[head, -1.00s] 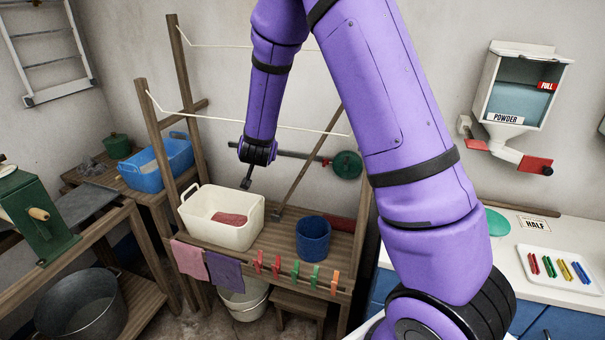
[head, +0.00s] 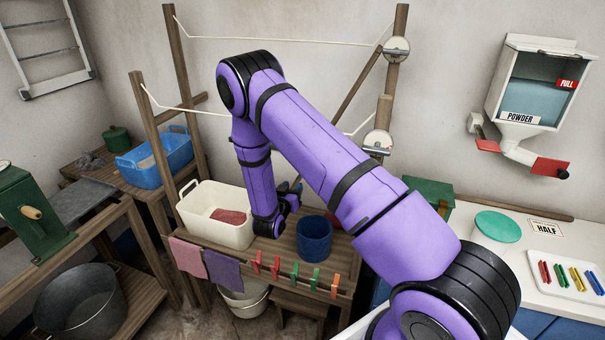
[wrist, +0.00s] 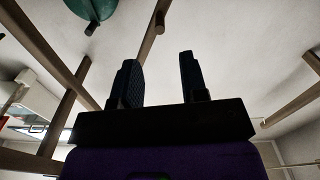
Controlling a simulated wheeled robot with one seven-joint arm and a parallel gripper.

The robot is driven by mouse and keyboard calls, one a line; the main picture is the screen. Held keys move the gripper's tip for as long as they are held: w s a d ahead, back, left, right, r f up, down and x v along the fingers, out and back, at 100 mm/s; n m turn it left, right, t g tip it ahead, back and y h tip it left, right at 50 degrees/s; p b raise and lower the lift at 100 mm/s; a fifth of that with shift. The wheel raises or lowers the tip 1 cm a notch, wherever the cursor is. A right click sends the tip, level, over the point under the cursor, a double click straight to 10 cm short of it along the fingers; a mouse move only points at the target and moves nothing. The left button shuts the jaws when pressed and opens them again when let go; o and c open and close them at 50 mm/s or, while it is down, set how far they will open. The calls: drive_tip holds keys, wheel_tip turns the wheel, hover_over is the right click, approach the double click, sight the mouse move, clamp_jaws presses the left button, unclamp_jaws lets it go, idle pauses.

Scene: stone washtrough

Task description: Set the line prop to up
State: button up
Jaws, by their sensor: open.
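The line prop appears to be the slanted wooden pole (head: 362,84), leaning up to the right toward the right post. My arm hides its lower part in the head view. My gripper (head: 290,188) is low over the wooden bench (head: 268,248), between the white tub and the blue bucket, partly hidden by my wrist. In the wrist view my gripper (wrist: 158,82) points upward, its two dark fingers apart with nothing between them. A wooden pole (wrist: 150,42) rises beyond the fingers there; I cannot tell surely whether it is the prop. A green disc (wrist: 92,6) is at the top.
The white tub (head: 238,235) stands left of my gripper and the blue bucket (head: 314,246) right of it. Two pale lines (head: 270,42) run between the posts (head: 178,70). Cloths (head: 222,270) and pegs (head: 295,270) hang on the bench's front edge.

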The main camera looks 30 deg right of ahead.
drive_tip(key=x, duration=0.9)
drive_tip(key=shift+w+d, duration=0.2)
drive_tip(key=shift+d, duration=0.05)
drive_tip(key=shift+c, duration=0.2)
clamp_jaws()
